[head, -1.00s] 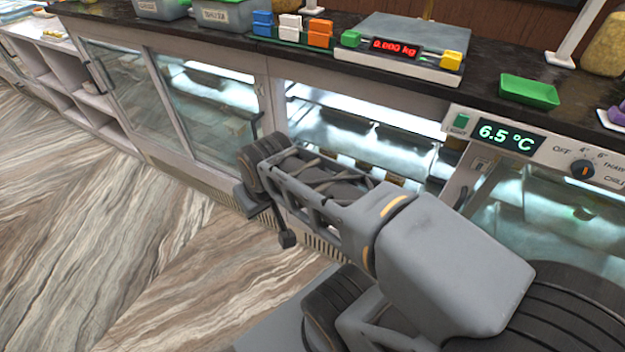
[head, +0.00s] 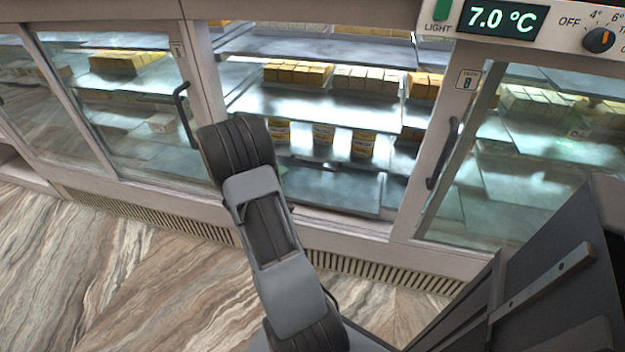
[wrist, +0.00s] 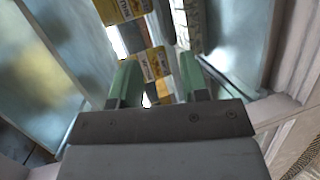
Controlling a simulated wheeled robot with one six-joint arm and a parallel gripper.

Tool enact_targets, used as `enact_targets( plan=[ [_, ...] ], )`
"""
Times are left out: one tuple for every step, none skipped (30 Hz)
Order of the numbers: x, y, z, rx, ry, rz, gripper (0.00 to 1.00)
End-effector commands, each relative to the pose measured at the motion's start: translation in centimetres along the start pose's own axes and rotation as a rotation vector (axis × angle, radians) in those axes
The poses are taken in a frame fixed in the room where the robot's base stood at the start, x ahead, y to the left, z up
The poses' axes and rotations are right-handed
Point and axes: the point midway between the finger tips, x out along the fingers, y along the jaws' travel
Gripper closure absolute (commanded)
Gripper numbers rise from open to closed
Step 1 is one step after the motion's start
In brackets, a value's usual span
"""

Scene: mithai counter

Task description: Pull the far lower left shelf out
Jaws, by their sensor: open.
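In the head view, the middle bay of the glass-fronted cabinet is open. A lower shelf (head: 335,190) shows low in the bay, with several yellow-and-white tubs (head: 322,134) standing further back. I cannot tell which panel is the far lower left shelf; my arm covers part of the left side.
An upper shelf (head: 320,105) carries several yellow and pale boxes (head: 298,73). Glass doors with dark handles stand left (head: 130,110) and right (head: 510,170) of the opening. A control panel (head: 530,20) is above right. Open floor (head: 110,270) lies in front.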

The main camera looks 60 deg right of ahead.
Motion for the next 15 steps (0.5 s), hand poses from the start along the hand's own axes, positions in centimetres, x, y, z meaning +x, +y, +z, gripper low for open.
enact_targets(
  plan=[
    [0.8,-1.0,0.9,-0.031,-0.042,0.017,0.59],
    [1.1,-1.2,1.2,-0.047,-0.059,0.025,0.59],
    [1.4,-1.4,1.6,-0.064,-0.079,0.034,0.59],
    [1.7,-1.5,1.9,-0.073,-0.089,0.037,0.59],
    [2.1,-1.6,2.1,-0.079,-0.098,0.041,0.59],
    [2.6,-1.6,2.3,-0.083,-0.105,0.044,0.59],
    [3.0,-1.5,2.3,-0.085,-0.107,0.045,0.59],
    [3.5,-1.5,2.4,-0.086,-0.109,0.045,0.59],
    [4.2,-1.5,2.6,-0.086,-0.110,0.046,0.59],
    [4.7,-1.5,2.6,-0.086,-0.109,0.046,0.59],
    [5.3,-1.5,2.6,-0.084,-0.109,0.046,0.59],
    [6.1,-1.5,2.7,-0.084,-0.109,0.045,0.59],
    [6.8,-1.4,2.8,-0.085,-0.109,0.046,0.59],
    [7.3,-1.4,2.9,-0.085,-0.108,0.046,0.59],
    [8.1,-1.4,2.9,-0.084,-0.108,0.044,0.59]
  ],
)
